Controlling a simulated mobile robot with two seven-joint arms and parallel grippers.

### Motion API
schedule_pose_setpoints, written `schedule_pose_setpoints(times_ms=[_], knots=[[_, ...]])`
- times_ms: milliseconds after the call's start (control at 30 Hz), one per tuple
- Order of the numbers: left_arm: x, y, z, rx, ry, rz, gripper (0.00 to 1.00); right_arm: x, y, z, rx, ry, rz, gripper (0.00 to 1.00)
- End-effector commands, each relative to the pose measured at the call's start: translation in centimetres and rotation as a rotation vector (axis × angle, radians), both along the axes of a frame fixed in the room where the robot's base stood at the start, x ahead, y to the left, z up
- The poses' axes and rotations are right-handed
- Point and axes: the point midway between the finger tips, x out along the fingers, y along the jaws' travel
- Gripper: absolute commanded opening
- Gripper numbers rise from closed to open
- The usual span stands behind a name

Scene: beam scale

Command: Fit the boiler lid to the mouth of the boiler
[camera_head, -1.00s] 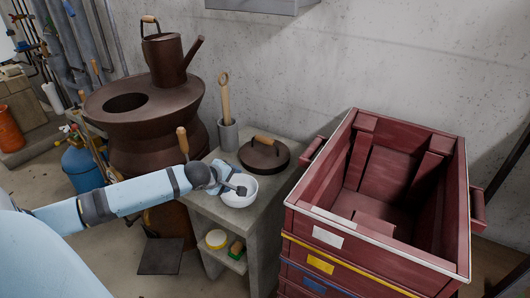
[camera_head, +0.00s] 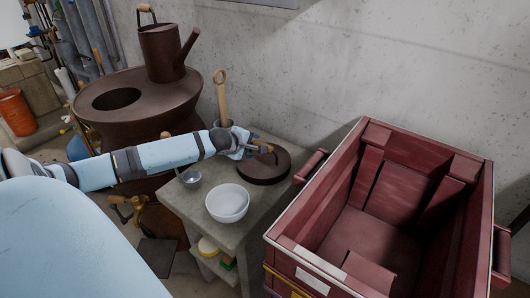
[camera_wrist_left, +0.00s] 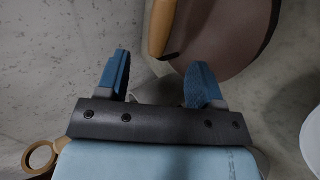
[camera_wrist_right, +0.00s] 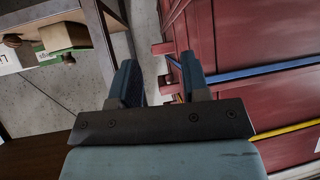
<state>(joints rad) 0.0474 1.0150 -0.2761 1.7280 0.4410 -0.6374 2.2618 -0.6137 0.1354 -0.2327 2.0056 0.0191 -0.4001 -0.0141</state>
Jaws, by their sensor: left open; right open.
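The boiler (camera_head: 140,122) is a brown, wide-shouldered vessel at the left, with a dark open mouth (camera_head: 117,99) in its top. The boiler lid (camera_head: 268,168), a round brown disc with a wooden handle, lies on the concrete stand. My left gripper (camera_head: 262,150) is open at the lid's handle; I cannot tell whether it touches. In the left wrist view the wooden handle (camera_wrist_left: 161,27) and part of the lid (camera_wrist_left: 225,35) show just beyond the open fingers. My right gripper (camera_wrist_right: 157,82) is open and empty, seen only in its wrist view, near the red crates.
A white bowl (camera_head: 228,203) and a small metal cup (camera_head: 190,178) stand on the concrete stand (camera_head: 236,236). A wooden-handled tool (camera_head: 221,95) stands behind my left gripper. A brown can (camera_head: 160,52) sits on the boiler. Stacked red crates (camera_head: 330,225) fill the right.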

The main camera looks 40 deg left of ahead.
Motion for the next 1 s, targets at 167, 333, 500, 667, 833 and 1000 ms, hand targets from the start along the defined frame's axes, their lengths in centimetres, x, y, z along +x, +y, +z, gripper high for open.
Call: schedule_pose_setpoints(times_ms=[167,333,500,667,833,1000], knots=[[2.7,0.3,-1.8,-0.001,-0.002,0.002,0.61,-0.5,0.0,-0.5,0.001,0.013,0.0,0.43],[4.1,0.5,-2.9,-0.001,-0.001,0.001,0.61,0.0,0.1,-0.3,0.002,0.006,0.0,0.43],[4.7,0.5,-3.3,0.0,0.0,0.001,0.61,0.1,0.1,-0.1,0.003,0.002,0.0,0.43],[6.4,0.4,-4.3,0.001,-0.002,0.001,0.61,0.1,0.2,-0.1,0.004,0.001,0.001,0.43],[8.0,0.4,-5.7,0.001,0.0,0.001,0.61,0.1,0.2,-0.1,0.005,-0.001,0.001,0.43],[8.6,0.5,-6.2,0.001,0.0,-0.001,0.61,0.1,0.2,-0.1,0.005,0.0,0.0,0.43]])
